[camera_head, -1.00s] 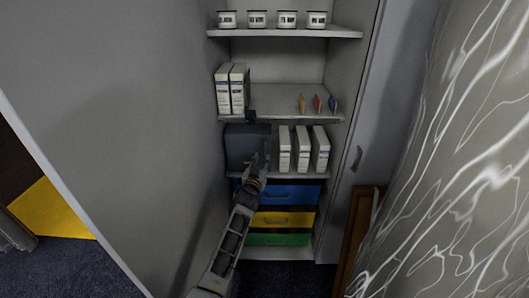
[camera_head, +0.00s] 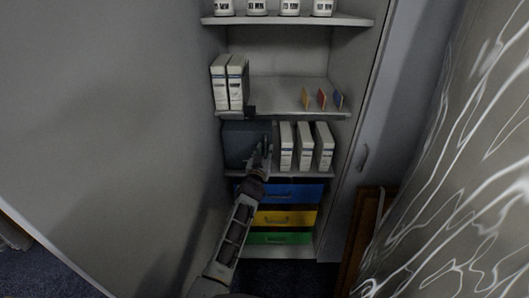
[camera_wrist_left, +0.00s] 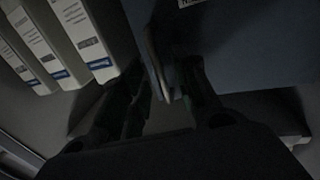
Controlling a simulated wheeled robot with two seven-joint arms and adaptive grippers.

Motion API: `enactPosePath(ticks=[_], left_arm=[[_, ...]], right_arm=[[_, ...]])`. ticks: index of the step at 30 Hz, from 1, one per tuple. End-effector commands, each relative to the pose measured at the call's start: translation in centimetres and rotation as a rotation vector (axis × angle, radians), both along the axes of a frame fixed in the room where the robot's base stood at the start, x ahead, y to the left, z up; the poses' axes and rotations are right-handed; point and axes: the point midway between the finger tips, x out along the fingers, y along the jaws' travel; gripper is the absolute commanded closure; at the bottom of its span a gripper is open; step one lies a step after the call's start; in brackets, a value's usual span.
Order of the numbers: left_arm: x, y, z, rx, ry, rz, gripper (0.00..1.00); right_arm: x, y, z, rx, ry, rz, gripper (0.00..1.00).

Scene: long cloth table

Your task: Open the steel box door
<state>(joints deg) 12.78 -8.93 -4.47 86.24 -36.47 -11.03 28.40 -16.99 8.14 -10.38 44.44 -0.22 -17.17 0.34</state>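The steel box (camera_head: 238,146) is dark blue-grey and stands on the shelf above the coloured drawers, at that shelf's left end. Its door looks shut. In the left wrist view its dark face (camera_wrist_left: 250,45) fills the upper right. A pale upright handle (camera_wrist_left: 157,62) shows at the face's left side. My left gripper (camera_head: 262,153) is at the right part of the box front. In the left wrist view its fingers (camera_wrist_left: 165,95) are apart, one on each side of the handle; contact is too dark to tell. My right gripper is not in view.
White binders (camera_head: 304,146) stand close to the right of the box. More binders (camera_head: 228,82) and small coloured cards (camera_head: 321,99) are on the shelf above. Blue, yellow and green drawers (camera_head: 285,217) lie below. A large grey panel (camera_head: 110,130) bounds the left side.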

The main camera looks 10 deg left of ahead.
Motion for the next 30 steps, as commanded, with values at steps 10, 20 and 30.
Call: enactPosePath(ticks=[10,20,30], left_arm=[[0.0,0.0,0.0,0.000,0.000,0.000,0.98],[0.0,0.0,0.0,0.000,0.000,0.000,1.00],[0.4,0.7,-0.1,0.000,0.000,0.009,1.00]], right_arm=[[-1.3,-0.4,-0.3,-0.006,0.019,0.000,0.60],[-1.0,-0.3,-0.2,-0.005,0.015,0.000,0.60],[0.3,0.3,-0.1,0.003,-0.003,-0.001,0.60]])
